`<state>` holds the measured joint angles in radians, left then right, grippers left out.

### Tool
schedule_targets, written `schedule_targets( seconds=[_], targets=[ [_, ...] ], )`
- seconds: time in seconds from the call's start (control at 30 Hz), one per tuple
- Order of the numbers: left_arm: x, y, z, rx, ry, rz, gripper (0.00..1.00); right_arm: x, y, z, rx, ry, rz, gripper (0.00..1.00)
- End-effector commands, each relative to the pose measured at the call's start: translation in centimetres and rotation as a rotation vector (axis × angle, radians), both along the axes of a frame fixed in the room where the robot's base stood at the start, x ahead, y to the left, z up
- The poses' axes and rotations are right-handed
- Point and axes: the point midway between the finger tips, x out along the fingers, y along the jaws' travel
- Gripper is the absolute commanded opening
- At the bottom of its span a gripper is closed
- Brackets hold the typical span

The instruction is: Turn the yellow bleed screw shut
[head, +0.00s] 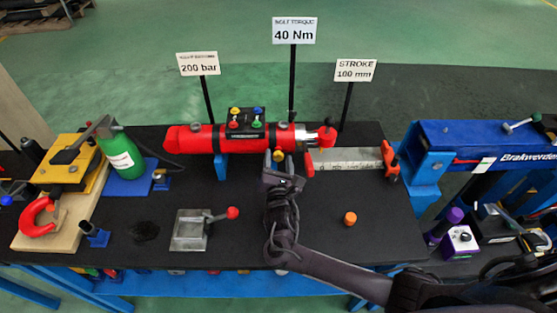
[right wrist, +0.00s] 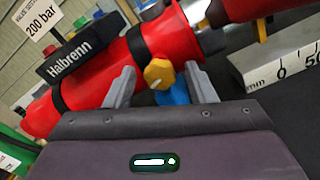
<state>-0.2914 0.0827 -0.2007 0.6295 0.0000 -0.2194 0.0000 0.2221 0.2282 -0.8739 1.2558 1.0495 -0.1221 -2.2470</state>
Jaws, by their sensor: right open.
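The yellow bleed screw (right wrist: 158,74) sits on the side of the red cylinder (right wrist: 90,72), just above a blue part. It also shows small in the head view (head: 278,156), under the cylinder (head: 190,138). My right gripper (right wrist: 161,86) is open, with one finger on each side of the yellow screw. I cannot tell whether either finger touches it. In the head view my right gripper (head: 283,172) is at the cylinder's near side, partly hidden by its own wrist. My left gripper is not in view.
A metal scale bar (head: 345,159) lies right of the cylinder. An orange knob (head: 350,218) stands on the black table. A metal block with a red-tipped lever (head: 190,232) stands left of my arm. Signs on posts (head: 294,31) rise behind.

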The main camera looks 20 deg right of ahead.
Motion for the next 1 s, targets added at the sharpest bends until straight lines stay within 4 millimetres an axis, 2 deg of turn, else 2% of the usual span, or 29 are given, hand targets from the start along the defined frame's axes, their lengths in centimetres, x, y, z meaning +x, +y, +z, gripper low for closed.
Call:
schedule_targets(
  seconds=[0.13,0.17,0.5,0.77,1.0],
  targets=[
    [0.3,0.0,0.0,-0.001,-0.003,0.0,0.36,0.0,0.0,0.0,0.001,0.0,0.0,0.5],
    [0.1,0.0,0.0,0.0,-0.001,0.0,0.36,0.0,0.0,0.0,0.001,0.0,0.0,0.47],
    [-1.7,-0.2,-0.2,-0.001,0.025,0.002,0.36,0.0,0.0,0.0,0.001,0.0,-0.001,0.05],
    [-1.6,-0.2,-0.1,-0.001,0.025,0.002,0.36,-0.1,0.0,0.0,0.03,-0.007,0.0,0.05],
    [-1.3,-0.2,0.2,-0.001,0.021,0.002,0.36,-0.1,0.0,0.0,0.15,-0.042,-0.002,0.05]
  ],
)
